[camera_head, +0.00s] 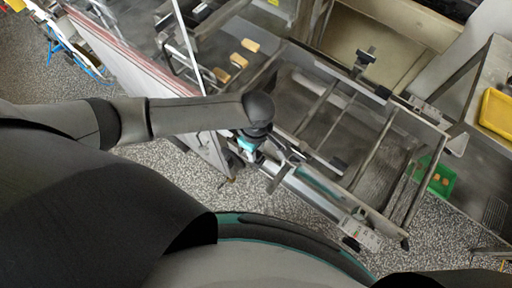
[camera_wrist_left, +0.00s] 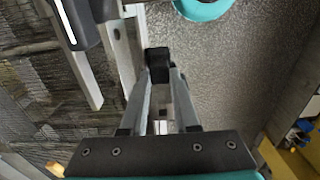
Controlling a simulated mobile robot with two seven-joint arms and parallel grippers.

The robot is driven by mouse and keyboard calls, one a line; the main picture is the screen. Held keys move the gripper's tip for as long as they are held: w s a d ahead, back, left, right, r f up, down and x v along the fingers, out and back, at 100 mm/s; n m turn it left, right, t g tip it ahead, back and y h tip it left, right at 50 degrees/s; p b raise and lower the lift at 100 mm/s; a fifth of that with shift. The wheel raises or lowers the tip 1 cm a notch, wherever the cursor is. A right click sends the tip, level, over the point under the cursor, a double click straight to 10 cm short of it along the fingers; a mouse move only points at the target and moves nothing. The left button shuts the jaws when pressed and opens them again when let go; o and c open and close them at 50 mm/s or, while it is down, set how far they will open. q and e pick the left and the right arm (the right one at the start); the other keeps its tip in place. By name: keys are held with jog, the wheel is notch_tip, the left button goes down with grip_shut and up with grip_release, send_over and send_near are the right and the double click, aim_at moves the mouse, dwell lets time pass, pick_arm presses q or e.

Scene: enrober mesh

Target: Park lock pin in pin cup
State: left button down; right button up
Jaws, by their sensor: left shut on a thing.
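My left gripper (camera_head: 274,162) is at the near side rail of the metal machine frame in the head view. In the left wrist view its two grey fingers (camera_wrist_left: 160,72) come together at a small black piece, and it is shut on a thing. I take this to be the lock pin, but it is mostly hidden by the fingertips and too small to make out. I cannot pick out the pin cup for sure in either view. My right gripper is not in view.
The metal frame (camera_head: 362,214) with crossbars fills the middle and right. Several tan pieces (camera_head: 239,60) lie on the mesh at the upper left of it. A green tray (camera_head: 447,181) and a yellow tray (camera_head: 488,112) are at the right. Speckled floor (camera_head: 225,202) shows in front.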

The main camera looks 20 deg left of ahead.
pick_arm(q)
jog(key=c, duration=0.6)
grip_release()
notch_tip(320, 180, up, 15)
jog(key=shift+r+p, duration=0.15)
jog(key=shift+p, duration=0.45)
